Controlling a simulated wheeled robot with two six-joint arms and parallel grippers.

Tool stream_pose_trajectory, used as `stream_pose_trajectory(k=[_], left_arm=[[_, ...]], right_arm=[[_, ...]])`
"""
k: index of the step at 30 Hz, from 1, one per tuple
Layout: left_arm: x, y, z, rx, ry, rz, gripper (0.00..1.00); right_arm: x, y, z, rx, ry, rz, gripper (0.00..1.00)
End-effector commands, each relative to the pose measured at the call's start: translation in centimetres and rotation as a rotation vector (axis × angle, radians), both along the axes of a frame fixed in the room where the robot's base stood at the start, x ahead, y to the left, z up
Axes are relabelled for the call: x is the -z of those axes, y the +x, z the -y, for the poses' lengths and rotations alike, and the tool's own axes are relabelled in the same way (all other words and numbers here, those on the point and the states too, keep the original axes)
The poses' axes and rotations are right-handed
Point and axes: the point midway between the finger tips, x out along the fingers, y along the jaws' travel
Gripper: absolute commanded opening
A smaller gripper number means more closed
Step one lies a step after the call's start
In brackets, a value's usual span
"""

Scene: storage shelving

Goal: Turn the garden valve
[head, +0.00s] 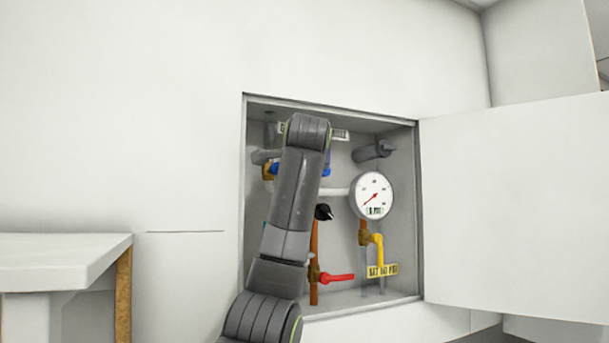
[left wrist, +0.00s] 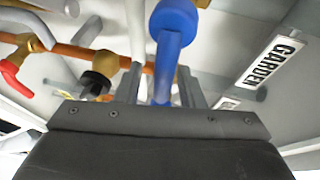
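The blue valve handle (left wrist: 166,50) stands between the two fingers of my left gripper (left wrist: 160,88) in the left wrist view. The fingers are apart, with a visible gap on the left side of the handle; contact on the right side is unclear. A tag reading GARDEN (left wrist: 270,60) is to the right of the handle. In the head view, my left arm covers the middle of the wall cabinet and hides its gripper; blue parts (head: 326,170) show at its edges. My right gripper is not in view.
The open wall cabinet (head: 421,250) also holds a round gauge (head: 371,195), a red handle (head: 337,277), a yellow handle (head: 378,250) and a black knob (head: 323,212). Its door (head: 515,200) stands open at the right. A white table (head: 65,260) is at the lower left.

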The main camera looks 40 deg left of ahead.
Motion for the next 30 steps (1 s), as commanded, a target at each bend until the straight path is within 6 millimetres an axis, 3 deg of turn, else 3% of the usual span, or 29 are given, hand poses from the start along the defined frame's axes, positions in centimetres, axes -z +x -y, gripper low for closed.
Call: stream_pose_trajectory(k=[12,19,24,30], left_arm=[[-1.1,-6.7,5.7,0.005,0.001,0.006,0.35],[-2.2,-10.5,8.9,0.004,0.001,0.004,0.35],[-2.8,-12.1,10.2,0.002,0.0,0.001,0.35],[-3.1,-12.7,10.7,0.001,0.001,0.0,0.35]], right_arm=[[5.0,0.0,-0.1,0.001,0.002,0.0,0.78],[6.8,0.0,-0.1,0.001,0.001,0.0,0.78],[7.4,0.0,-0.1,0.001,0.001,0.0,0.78],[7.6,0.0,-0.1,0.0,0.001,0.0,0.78]])
